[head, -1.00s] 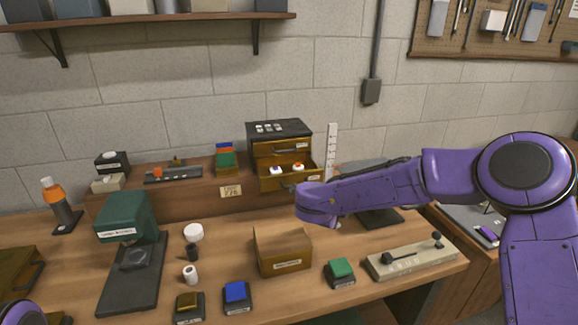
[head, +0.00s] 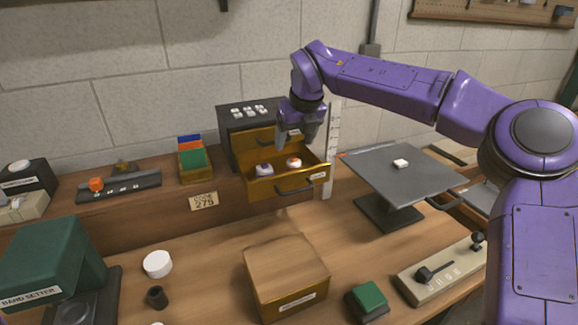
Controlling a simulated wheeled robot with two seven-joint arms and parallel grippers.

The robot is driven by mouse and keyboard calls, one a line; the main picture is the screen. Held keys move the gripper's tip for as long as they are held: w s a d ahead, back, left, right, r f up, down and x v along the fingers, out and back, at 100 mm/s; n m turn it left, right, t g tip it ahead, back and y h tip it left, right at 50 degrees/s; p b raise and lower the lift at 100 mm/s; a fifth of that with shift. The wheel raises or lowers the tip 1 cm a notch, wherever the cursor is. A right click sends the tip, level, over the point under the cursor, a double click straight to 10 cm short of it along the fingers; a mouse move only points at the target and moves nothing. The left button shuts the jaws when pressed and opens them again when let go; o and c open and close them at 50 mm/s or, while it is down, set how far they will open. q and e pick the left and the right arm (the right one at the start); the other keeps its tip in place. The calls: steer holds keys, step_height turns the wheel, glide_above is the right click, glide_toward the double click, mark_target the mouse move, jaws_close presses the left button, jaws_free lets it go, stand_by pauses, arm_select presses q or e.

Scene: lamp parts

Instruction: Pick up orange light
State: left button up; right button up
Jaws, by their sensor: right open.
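The orange light (head: 294,163) is a small white piece with an orange top. It lies in the open drawer (head: 262,189) of the small cabinet, on the right side. A similar white piece with a dark bluish top (head: 264,170) lies to its left in the same drawer. My right gripper (head: 296,138) is open, points down and is above the drawer, just over the orange light and apart from it as far as I can see. Its fingers cover part of the upper drawer front. My left gripper is not in view.
The cabinet (head: 238,122) stands against the wall, with a white upright ruler (head: 333,135) to its right. A grey plate on a stand (head: 385,175) carries a small white piece. A brown box (head: 285,275) and a green button (head: 368,297) are in front.

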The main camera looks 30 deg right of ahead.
mark_target(294, 158)
steer(key=shift+s+f, duration=0.2)
steer(key=shift+f, duration=0.15)
steer(key=shift+d+f, duration=0.1)
steer(key=shift+f, duration=0.25)
steer(key=p+x, duration=0.1)
steer(key=x, duration=0.5)
steer(key=shift+d, duration=0.1)
steer(key=shift+s+r, duration=0.15)
steer(key=shift+s, duration=0.05)
steer(key=c, duration=1.2)
